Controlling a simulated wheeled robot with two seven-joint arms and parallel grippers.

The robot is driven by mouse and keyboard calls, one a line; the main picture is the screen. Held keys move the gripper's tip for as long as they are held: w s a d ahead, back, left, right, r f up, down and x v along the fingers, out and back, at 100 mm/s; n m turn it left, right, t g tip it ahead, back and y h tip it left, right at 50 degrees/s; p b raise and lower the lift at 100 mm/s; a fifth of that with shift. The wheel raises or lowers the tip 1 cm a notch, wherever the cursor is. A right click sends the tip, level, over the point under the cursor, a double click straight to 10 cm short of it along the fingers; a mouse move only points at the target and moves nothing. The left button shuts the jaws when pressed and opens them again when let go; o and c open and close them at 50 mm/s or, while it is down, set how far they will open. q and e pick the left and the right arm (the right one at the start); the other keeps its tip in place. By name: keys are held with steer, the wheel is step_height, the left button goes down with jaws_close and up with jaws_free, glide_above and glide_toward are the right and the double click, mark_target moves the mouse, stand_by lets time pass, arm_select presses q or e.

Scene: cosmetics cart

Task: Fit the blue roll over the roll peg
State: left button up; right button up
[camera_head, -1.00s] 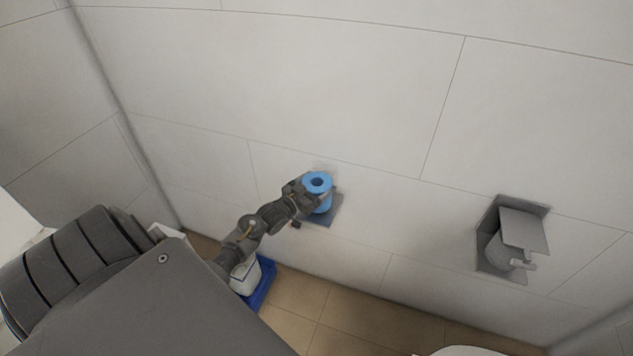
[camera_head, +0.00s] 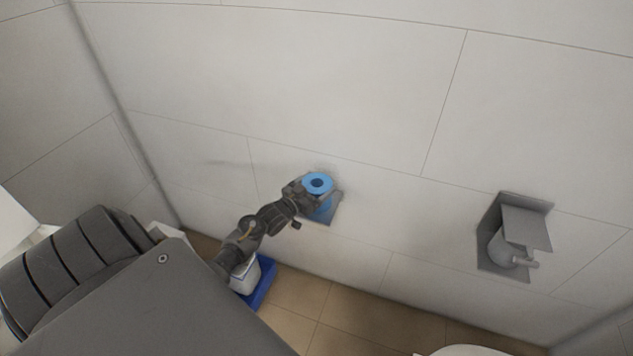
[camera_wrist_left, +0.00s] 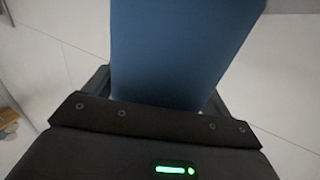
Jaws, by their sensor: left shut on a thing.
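The blue roll (camera_head: 317,183) is in my left gripper (camera_head: 310,192), close to the wall in the middle of the head view. Its round end with the dark centre hole faces up toward the camera. In the left wrist view the roll (camera_wrist_left: 180,50) fills the space between the fingers, which are shut on it. A grey plate (camera_head: 330,219) on the wall shows just below and behind the roll. Any peg on that plate is hidden by the roll and gripper. My right gripper is not in view.
A grey covered paper holder (camera_head: 525,228) is on the wall at the right. A blue tray (camera_head: 262,285) with a white container (camera_head: 245,277) stands on the floor below my left arm. Part of a white rounded fixture (camera_head: 460,351) shows at the bottom edge.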

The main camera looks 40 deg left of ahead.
arm_select(q)
steer(key=o, duration=0.9)
steer(key=s, duration=0.7)
steer(key=s+b, duration=0.1)
steer(key=s, duration=0.2)
steer(key=shift+s+a, duration=0.3)
steer(key=shift+s, duration=0.1)
